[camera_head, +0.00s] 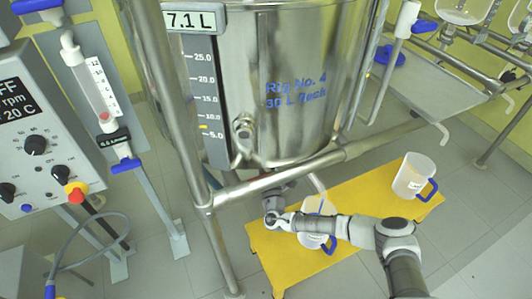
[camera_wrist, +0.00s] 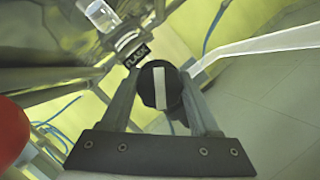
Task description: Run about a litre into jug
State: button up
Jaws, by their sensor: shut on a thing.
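The steel vessel (camera_head: 285,75), marked "Rig No. 4, 30 L flask", stands at the centre; its display (camera_head: 190,19) reads 7.1 L. My gripper (camera_head: 277,203) is below it. In the wrist view, my gripper (camera_wrist: 160,88) is shut on a round black knob (camera_wrist: 148,87) with a white stripe, beside a tag (camera_wrist: 135,56) reading "FLASK". A pale outlet tube (camera_head: 317,183) slants down from under the vessel. A jug (camera_head: 312,240) with a blue handle stands below it, partly hidden by my arm. I cannot tell its level.
A second jug (camera_head: 411,176) with a blue handle stands farther right on the yellow bench (camera_head: 365,195). Steel frame bars (camera_head: 275,178) cross close above my gripper. A control box (camera_head: 38,125) is at the left. Part of something red (camera_wrist: 14,132) is at the wrist view's left edge.

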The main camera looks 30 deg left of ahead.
jog(key=shift+m+h, duration=0.4)
jog(key=shift+m, duration=0.6)
jog(key=shift+f, duration=0.1)
jog(key=o, duration=1.4)
jog(key=shift+s, duration=0.1)
jog(key=p+v, duration=0.3)
jog(key=v, duration=1.4)
jog(key=shift+s, duration=0.15)
